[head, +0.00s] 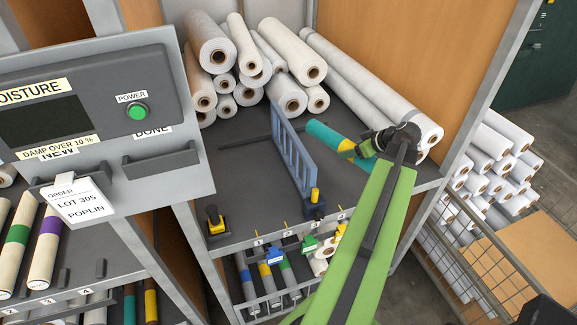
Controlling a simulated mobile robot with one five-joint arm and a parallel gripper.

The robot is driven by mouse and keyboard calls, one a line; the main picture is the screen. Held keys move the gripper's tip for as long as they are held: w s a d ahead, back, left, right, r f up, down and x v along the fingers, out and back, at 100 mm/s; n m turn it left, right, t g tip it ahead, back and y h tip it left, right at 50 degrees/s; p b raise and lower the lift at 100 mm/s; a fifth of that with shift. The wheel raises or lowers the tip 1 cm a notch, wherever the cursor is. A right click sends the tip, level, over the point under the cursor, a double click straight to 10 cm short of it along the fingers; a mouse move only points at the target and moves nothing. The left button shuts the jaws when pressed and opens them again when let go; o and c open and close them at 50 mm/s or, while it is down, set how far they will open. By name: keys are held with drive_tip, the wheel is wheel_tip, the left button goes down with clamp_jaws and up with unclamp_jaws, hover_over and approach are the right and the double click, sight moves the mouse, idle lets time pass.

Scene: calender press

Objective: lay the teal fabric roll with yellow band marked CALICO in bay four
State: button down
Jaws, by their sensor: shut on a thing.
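The teal fabric roll (327,138) with a yellow band (346,149) is above the dark deck, slanting from upper left to lower right. No CALICO lettering can be read on it. My gripper (368,147) is shut on the roll's right end, beyond the band. My green arm reaches up to it from the bottom. Number plates one to four run along the deck's front edge, with plate 4 (342,216) at the right, close to my arm. The space below plate 4 is partly hidden by my arm. Another numbered row on the left shelf also has a 4 (84,292).
A blue slatted gate (292,155) stands left of the roll. White rolls (255,60) are piled behind, and long white rolls (375,85) lie along the right wall. A control panel (100,110) stands left. A wire cage (470,250) stands right.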

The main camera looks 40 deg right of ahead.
drive_tip(key=shift+r, duration=0.1)
drive_tip(key=b, duration=0.7)
hover_over(320, 165)
drive_tip(key=f, duration=0.7)
drive_tip(key=shift+s+d, duration=0.15)
drive_tip(key=shift+s, duration=0.05)
drive_tip(key=shift+w+f, duration=0.1)
drive_tip(key=shift+w, duration=0.25)
wheel_tip(320, 165, down, 4)
drive_tip(key=b, duration=0.4)
drive_tip(key=shift+f, duration=0.15)
drive_tip(key=shift+r, duration=0.2)
drive_tip(key=shift+f, duration=0.15)
drive_tip(key=c, duration=0.5)
unclamp_jaws()
